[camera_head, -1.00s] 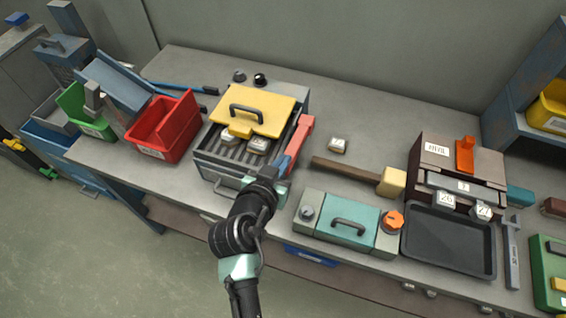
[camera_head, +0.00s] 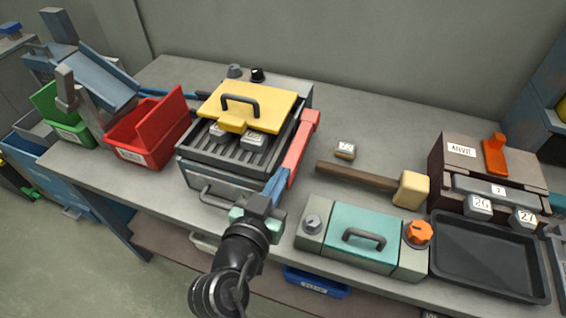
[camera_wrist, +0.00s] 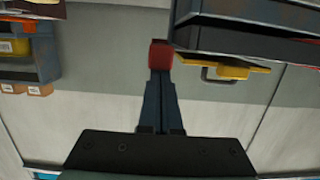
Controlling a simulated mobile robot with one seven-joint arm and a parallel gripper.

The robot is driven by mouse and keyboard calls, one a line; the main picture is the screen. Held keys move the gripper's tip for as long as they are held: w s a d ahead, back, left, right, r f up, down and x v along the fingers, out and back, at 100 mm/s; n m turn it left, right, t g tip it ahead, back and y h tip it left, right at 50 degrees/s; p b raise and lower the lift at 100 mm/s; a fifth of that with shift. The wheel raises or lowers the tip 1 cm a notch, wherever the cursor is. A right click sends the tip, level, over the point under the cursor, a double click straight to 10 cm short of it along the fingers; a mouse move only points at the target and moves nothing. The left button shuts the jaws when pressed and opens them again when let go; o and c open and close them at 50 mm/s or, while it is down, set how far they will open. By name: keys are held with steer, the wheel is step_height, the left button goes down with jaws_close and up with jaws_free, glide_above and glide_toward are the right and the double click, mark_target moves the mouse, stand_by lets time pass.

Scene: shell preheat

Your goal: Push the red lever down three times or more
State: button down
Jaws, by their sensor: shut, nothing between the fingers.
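The red lever (camera_head: 300,145) runs along the right side of the grill box (camera_head: 222,178), its far end beside the yellow lid. My gripper (camera_head: 281,179) is shut and empty. Its blue fingers reach up from the front right corner of the box to the lever's near end. In the wrist view the closed fingers (camera_wrist: 160,100) point at a red block, the lever (camera_wrist: 160,55), just past their tips. I cannot tell whether they touch it or lie above it. The rest of the lever is hidden in that view.
The yellow lid (camera_head: 245,107) covers the back of the box, with labelled blocks on the grate. A hammer (camera_head: 360,178) lies to the right, and a teal-lidded case (camera_head: 350,225) stands in front of it. A red bin (camera_head: 150,130) stands left.

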steer(key=shift+s+f+t+b, duration=0.1)
steer(key=shift+f+t+b, duration=0.6)
steer(key=shift+f+b, duration=1.95)
step_height(320, 180, up, 2)
steer(key=shift+r+b, duration=0.1)
steer(key=shift+b, duration=0.8)
